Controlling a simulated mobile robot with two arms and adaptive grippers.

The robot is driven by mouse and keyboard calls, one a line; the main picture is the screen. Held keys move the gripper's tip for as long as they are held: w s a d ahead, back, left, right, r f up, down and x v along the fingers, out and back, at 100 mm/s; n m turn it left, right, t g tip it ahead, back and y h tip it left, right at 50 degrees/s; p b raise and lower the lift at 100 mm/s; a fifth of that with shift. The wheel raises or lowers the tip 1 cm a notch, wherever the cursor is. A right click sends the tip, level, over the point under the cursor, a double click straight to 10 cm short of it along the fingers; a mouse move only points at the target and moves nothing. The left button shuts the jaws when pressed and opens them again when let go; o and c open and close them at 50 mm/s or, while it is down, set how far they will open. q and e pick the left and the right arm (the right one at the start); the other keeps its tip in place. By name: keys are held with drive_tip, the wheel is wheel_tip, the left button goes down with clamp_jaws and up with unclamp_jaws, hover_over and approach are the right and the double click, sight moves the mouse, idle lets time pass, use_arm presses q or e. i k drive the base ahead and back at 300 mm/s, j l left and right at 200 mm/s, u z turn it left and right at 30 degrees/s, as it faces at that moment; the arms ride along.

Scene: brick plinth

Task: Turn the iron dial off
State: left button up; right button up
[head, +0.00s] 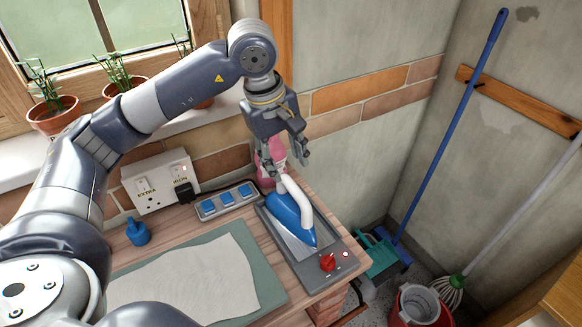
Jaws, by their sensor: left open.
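The red iron dial (327,263) sits at the front end of a grey iron stand (283,253) on the wooden bench. A small light (346,254) next to the dial looks lit. The blue and white iron (288,213) rests on the stand behind the dial. My left gripper (286,160) is open and empty, fingers pointing down, above and behind the iron's white handle. It is well apart from the dial, which is in plain view. My right gripper is not in view.
A wall panel (152,190) labelled EXTRA and IRON has a black plug in it. A power strip (226,200) with blue switches, a blue object (138,232) and a pale cloth (190,275) lie left of the stand. A pink bottle (268,151) stands behind my gripper.

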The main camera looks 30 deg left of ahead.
sight(327, 263)
drive_tip(key=k+l, duration=1.05)
drive_tip(key=k, duration=0.3)
